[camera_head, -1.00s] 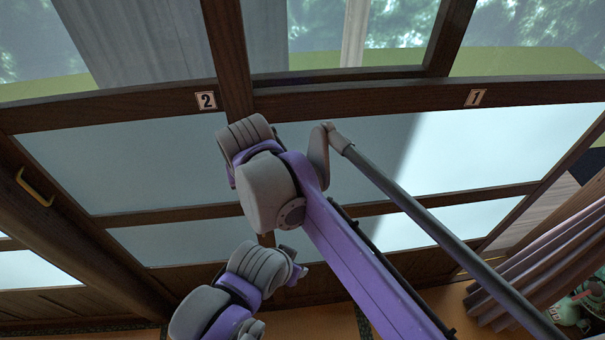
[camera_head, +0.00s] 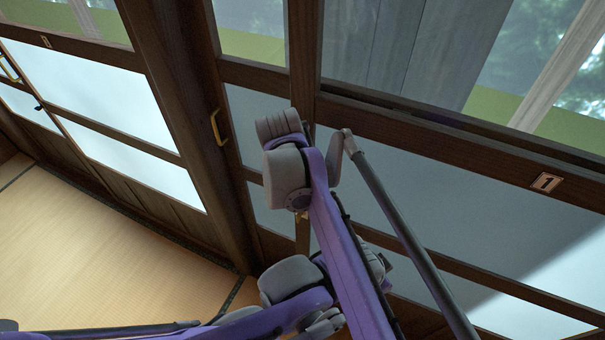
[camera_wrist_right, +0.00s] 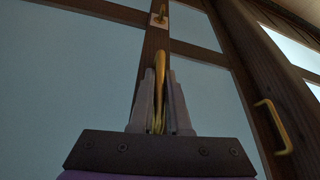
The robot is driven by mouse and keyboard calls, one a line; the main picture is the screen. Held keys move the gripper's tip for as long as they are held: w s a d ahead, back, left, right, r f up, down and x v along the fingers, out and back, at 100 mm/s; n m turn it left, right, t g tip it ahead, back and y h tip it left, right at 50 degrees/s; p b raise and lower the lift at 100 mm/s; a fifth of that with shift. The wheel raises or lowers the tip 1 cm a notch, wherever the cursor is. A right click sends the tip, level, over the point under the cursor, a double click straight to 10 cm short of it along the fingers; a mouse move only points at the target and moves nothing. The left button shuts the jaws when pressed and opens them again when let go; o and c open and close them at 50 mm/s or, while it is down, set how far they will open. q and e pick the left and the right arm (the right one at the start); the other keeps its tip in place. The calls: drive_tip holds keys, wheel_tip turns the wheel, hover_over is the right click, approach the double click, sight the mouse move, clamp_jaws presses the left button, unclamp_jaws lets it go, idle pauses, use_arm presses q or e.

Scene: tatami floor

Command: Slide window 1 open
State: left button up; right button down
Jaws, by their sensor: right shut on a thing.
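Window 1, with its number plate (camera_head: 547,182), is a dark wood-framed sliding panel filling the right of the head view. Its left stile (camera_head: 303,80) stands a short way right of a dark post. In the right wrist view, my right gripper (camera_wrist_right: 160,85) is shut on a vertical brass handle (camera_wrist_right: 161,62) on a wooden stile. In the head view, my right arm hides the gripper and most of that handle. My left gripper is not in view.
The dark post has another brass handle (camera_head: 217,127), also seen in the wrist view (camera_wrist_right: 272,125). Only a narrow strip of the neighbouring panel (camera_head: 250,110) shows between post and window 1. More glazed panels (camera_head: 100,95) stand left. Tatami floor (camera_head: 110,235) lies open at lower left.

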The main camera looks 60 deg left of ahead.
drive_tip(key=shift+s+a+r, duration=0.1)
drive_tip(key=shift+s+a, duration=0.1)
drive_tip(key=shift+a, duration=0.15)
drive_tip(key=c, duration=0.9)
unclamp_jaws()
drive_tip(key=v, duration=1)
drive_tip(key=shift+s+d+r, duration=0.1)
drive_tip(key=shift+d+r, duration=0.15)
drive_tip(key=shift+r, duration=0.05)
